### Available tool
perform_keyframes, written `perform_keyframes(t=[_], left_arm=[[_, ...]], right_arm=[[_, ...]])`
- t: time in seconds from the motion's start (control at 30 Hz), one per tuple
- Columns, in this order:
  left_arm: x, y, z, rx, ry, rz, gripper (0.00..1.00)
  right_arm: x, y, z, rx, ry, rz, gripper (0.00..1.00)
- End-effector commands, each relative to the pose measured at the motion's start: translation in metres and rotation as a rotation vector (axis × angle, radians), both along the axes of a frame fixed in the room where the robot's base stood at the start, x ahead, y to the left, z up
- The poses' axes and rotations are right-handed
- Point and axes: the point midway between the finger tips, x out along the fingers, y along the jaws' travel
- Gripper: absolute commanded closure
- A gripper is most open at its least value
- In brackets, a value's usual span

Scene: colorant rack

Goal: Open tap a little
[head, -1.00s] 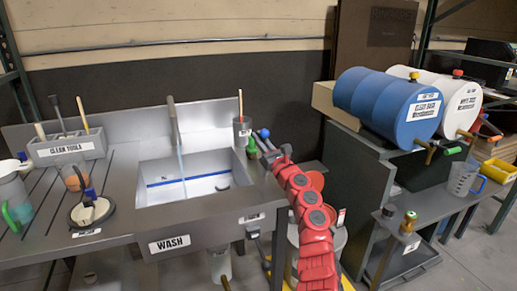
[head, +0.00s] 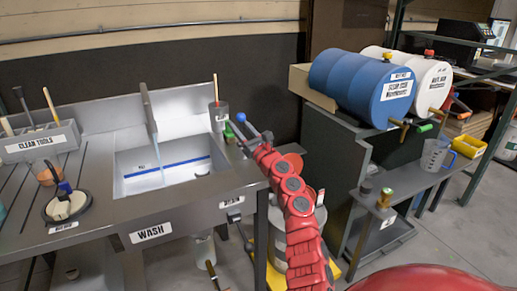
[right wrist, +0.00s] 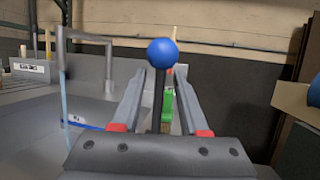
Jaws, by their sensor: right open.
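The grey sink tap (head: 148,112) stands at the back of the wash sink, with a thin blue stream below its spout. A lever with a blue ball knob (head: 241,117) rises at the sink's right side. My right gripper (head: 248,130) is beside this lever. In the right wrist view the blue ball (right wrist: 162,53) on its dark stem stands between the two open, red-marked fingers (right wrist: 160,85), with gaps on both sides. Whether the lever belongs to the tap cannot be told. A green piece (right wrist: 168,110) shows behind the stem. My left gripper is not in view.
A grey cup (head: 219,118) with a stick stands at the sink's back right corner. The clean tools box (head: 40,145) is at the left. Blue (head: 350,85) and white (head: 435,75) drums lie on a stand at the right, with a clear jug (head: 434,153) below.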

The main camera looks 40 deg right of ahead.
Motion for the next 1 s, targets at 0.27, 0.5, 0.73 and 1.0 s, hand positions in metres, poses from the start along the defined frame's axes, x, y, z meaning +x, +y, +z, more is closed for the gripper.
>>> perform_keyframes(t=[0.27, 0.5, 0.73, 1.0], left_arm=[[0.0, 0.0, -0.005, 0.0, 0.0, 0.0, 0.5], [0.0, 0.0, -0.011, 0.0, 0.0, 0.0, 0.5], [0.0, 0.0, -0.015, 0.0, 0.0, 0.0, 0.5], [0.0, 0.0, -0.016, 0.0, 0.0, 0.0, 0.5]], right_arm=[[-0.054, 0.001, -0.024, -0.005, 0.008, -0.001, 0.56], [-0.106, 0.003, -0.043, -0.001, 0.007, -0.002, 0.56], [-0.138, 0.005, -0.052, -0.001, 0.004, 0.0, 0.56], [-0.146, 0.006, -0.054, 0.002, 0.003, 0.001, 0.56]])
